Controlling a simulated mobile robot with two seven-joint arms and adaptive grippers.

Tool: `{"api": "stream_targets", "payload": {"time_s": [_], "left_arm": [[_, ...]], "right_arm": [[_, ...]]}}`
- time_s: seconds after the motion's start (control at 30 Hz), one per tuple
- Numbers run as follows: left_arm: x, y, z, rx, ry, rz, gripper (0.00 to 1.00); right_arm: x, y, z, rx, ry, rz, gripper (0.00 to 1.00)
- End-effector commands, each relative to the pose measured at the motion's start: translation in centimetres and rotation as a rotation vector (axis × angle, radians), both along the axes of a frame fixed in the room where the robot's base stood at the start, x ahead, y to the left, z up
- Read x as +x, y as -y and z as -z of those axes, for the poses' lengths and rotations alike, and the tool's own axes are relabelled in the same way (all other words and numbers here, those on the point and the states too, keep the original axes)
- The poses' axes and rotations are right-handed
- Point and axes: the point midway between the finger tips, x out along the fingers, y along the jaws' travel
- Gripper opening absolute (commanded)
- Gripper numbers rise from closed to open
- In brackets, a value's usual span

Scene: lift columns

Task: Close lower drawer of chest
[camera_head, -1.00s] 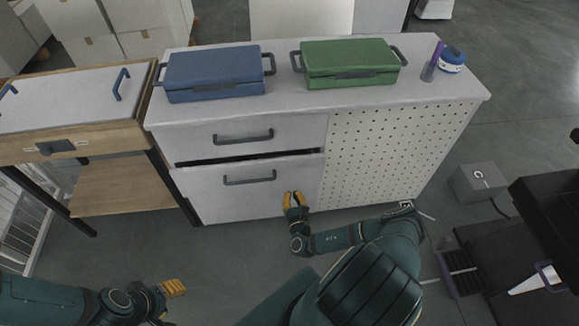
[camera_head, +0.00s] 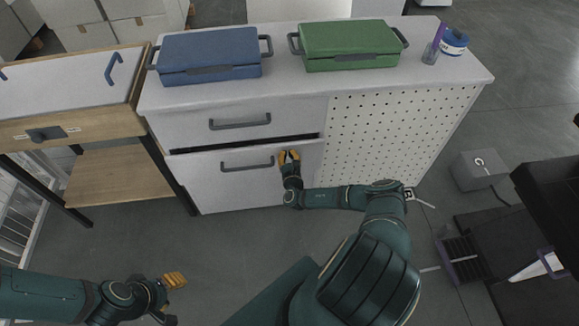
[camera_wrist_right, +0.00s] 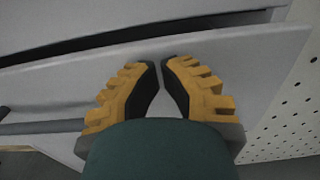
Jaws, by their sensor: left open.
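The white chest's lower drawer (camera_head: 228,187) has a dark bar handle (camera_head: 247,165) and stands slightly out, with a dark gap along its top edge. The upper drawer (camera_head: 180,128) above it looks shut. My right gripper (camera_head: 289,156) is at the right part of the lower drawer front, beside the handle. In the right wrist view its yellow fingertips (camera_wrist_right: 163,62) are close together, pointing at the drawer front (camera_wrist_right: 220,60) with nothing between them; I cannot tell if they touch it. My left gripper (camera_head: 172,297) is open and empty, low at the left, away from the chest.
A blue case (camera_head: 210,55) and a green case (camera_head: 350,45) lie on the chest top, with a cup (camera_head: 430,54) and a blue-white round item (camera_head: 454,43) at right. A wooden table (camera_head: 90,130) stands left. A grey box (camera_head: 478,168) is on the floor at right.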

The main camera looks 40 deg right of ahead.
Motion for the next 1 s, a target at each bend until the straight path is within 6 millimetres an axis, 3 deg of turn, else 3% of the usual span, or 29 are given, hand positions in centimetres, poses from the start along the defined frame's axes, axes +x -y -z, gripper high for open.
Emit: {"api": "stream_targets", "payload": {"time_s": [0.53,0.8,1.0], "left_arm": [[0.1,0.0,0.5,0.000,0.003,-0.001,0.46],[0.4,0.0,1.8,0.001,0.009,-0.002,0.46],[0.4,-0.1,1.8,0.002,0.009,-0.003,0.46]], "right_arm": [[1.1,0.7,0.0,-0.001,0.001,-0.001,0.00],[4.6,2.8,0.1,-0.003,0.002,-0.001,0.00],[5.2,3.2,-0.1,0.000,0.001,0.000,0.00]]}}
